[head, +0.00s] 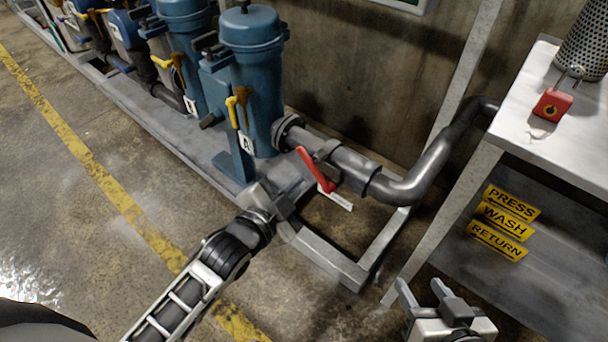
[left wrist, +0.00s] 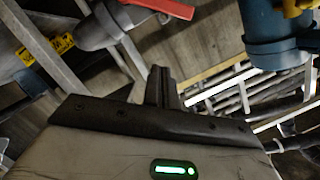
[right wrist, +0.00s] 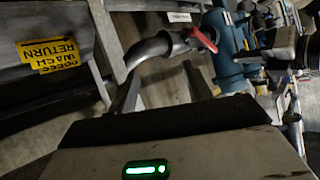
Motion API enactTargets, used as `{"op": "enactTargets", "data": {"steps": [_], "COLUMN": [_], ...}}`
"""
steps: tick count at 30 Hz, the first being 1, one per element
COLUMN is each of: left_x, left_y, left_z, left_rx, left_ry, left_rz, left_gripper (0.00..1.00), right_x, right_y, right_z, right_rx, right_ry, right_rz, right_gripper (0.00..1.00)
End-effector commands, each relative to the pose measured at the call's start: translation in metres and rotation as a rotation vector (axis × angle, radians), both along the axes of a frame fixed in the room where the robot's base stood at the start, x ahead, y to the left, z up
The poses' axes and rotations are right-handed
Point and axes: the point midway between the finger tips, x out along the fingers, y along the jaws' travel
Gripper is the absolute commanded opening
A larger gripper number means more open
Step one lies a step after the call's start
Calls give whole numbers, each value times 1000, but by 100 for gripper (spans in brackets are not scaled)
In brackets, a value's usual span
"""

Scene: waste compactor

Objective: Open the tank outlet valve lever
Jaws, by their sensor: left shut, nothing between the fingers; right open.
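The red valve lever (head: 316,170) sits on the grey outlet pipe (head: 345,158) of the blue tank marked A (head: 252,75). It slants down to the right, beside a white tag. My left gripper (head: 295,184) is shut and empty, just left of and below the lever. In the left wrist view its fingers (left wrist: 160,85) are apart from the lever. My right gripper (head: 425,292) is open and empty, well below and right of the lever.
A metal frame (head: 325,262) runs around the tank's base. A steel bench (head: 545,135) with a red box (head: 551,104) stands at right, above yellow PRESS, WASH, RETURN labels (head: 505,222). More blue tanks with yellow levers line the wall. The floor at left is clear.

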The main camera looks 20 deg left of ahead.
Motion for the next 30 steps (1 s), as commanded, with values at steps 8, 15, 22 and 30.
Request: {"op": "enactTargets", "data": {"steps": [8,15,22,30], "left_x": [-3,22,69,98], "left_y": [0,-6,-19,-10], "left_z": [-6,-6,-15,-39], "left_rx": [24,22,21,26], "left_ry": [-18,-21,-20,-15], "left_rz": [13,19,19,19], "left_gripper": [0,0,0,0], "right_x": [12,12,14,16], "right_y": [22,24,28,31], "right_z": [-89,-87,-81,-74], "right_rx": [16,26,46,73], "right_ry": [110,96,40,-29], "right_rz": [75,80,85,87], "right_gripper": [50,50,50,50]}}
